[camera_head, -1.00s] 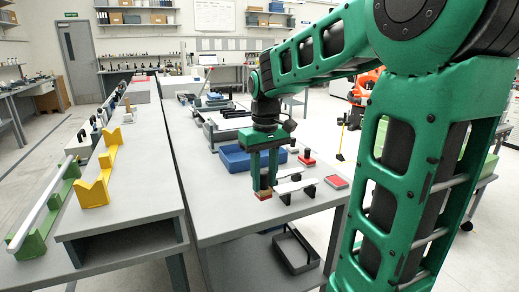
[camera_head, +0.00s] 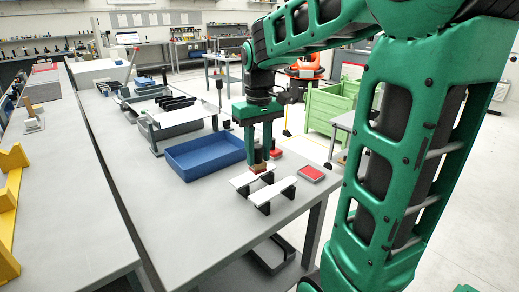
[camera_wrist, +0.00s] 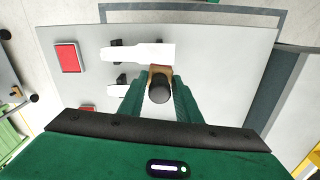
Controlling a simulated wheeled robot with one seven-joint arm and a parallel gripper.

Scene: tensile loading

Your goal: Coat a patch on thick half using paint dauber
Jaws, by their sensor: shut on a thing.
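My gripper (camera_head: 258,160) is shut on the paint dauber and hangs over the table. The dauber has a wooden block (camera_head: 257,168) and a round black knob (camera_wrist: 158,91). Two white specimen pieces (camera_head: 242,181) (camera_head: 277,187) lie side by side on black supports. In the wrist view one piece (camera_wrist: 146,53) shows fully, with its narrow half left and its thick half right. The wooden block overlaps that thick half's lower edge. The second piece (camera_wrist: 117,86) is partly hidden by my fingers. I cannot tell whether the dauber touches either piece.
A red pad (camera_head: 312,173) lies right of the pieces. Another red pad (camera_head: 276,153) is partly behind my gripper. A blue tray (camera_head: 205,157) stands to the left, with a rack (camera_head: 180,120) behind it. The table's front left is clear.

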